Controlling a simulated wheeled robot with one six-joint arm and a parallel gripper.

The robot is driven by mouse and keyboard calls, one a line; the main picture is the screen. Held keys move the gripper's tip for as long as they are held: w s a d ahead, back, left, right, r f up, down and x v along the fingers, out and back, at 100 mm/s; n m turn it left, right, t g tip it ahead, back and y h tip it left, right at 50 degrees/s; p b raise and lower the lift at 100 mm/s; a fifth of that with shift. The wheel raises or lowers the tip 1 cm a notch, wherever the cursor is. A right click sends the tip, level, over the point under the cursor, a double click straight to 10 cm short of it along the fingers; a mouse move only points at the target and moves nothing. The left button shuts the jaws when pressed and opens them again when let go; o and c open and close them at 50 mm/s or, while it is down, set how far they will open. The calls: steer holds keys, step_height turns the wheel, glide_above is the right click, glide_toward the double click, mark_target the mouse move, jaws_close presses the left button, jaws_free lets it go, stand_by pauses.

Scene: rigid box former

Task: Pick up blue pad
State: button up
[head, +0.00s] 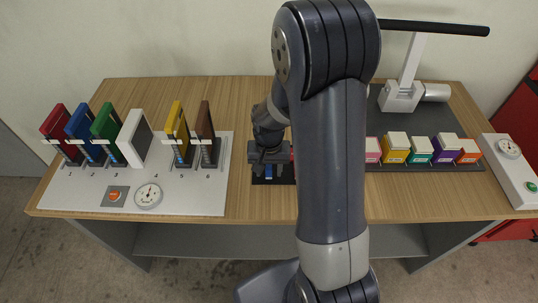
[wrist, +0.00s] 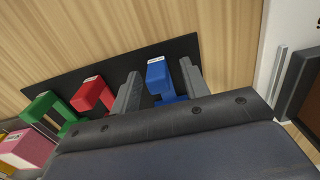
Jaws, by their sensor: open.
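In the wrist view a blue pad (wrist: 160,75) with a small white label on top stands on a black strip (wrist: 70,85). My gripper (wrist: 160,84) is open, with one finger on each side of the blue pad. I see no clear contact between them. In the head view my gripper (head: 269,163) points down over the middle of the table, and a bit of the blue pad (head: 268,173) shows under it. My own arm hides much of the strip there.
In the wrist view a red piece (wrist: 93,93) and a green piece (wrist: 47,112) stand left of the blue one. In the head view a white board (head: 75,196) with several coloured upright panels is at left. Several coloured boxes (head: 420,150) stand at right.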

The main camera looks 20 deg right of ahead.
steer(key=shift+c, duration=0.3)
jaws_close()
stand_by(0.4)
